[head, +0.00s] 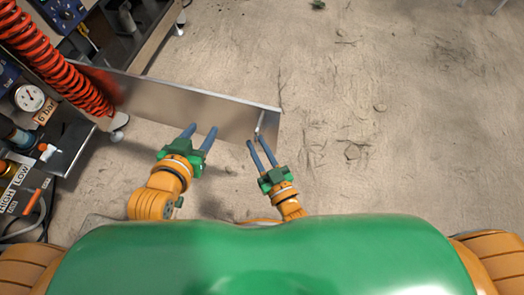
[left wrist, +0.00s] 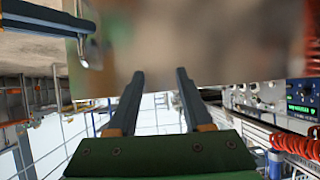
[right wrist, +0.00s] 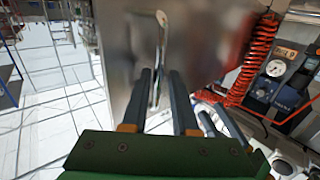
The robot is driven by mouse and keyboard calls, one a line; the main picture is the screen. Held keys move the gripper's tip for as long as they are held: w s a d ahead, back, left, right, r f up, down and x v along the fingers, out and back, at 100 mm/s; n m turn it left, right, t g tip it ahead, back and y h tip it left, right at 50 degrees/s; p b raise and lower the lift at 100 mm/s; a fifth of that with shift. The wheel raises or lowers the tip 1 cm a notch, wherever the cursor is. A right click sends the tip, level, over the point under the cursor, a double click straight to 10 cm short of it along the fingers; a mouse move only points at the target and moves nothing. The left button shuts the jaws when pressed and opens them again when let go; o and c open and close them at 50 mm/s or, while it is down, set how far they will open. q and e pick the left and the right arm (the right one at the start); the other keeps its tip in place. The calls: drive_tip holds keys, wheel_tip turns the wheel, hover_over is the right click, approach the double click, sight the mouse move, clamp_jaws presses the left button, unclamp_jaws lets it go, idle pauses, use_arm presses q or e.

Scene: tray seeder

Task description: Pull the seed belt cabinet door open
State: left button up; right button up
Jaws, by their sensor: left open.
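The cabinet door (head: 190,103) is a grey metal panel standing out to the right from the cabinet side in the head view. Its thin bar handle (head: 260,122) is near its free right end; it also shows in the right wrist view (right wrist: 161,42). My right gripper (head: 256,140) is at the handle. Its fingers are partly apart, with the bar between them; firm contact on both sides does not show. My left gripper (head: 202,130) is open and empty, close to the door face, left of the handle. The blurred door face (left wrist: 190,40) fills the upper left wrist view.
A red coiled hose (head: 60,65), a pressure gauge (head: 29,97) and control panels line the machine at the left. The bare floor (head: 400,130) right of the door is open and mostly clear.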

use_arm(q)
drive_tip(key=s+a+f+g+y+p, duration=0.1)
drive_tip(key=s+a+f+g, duration=0.1)
drive_tip(key=s+f+g, duration=0.3)
drive_tip(key=s+f, duration=0.1)
drive_tip(key=s, duration=0.1)
drive_tip(key=shift+s+a+f+g, duration=0.15)
drive_tip(key=shift+s+f+g, duration=0.15)
drive_tip(key=shift+g, duration=0.1)
use_arm(e)
drive_tip(key=v, duration=0.5)
drive_tip(key=shift+s, duration=0.3)
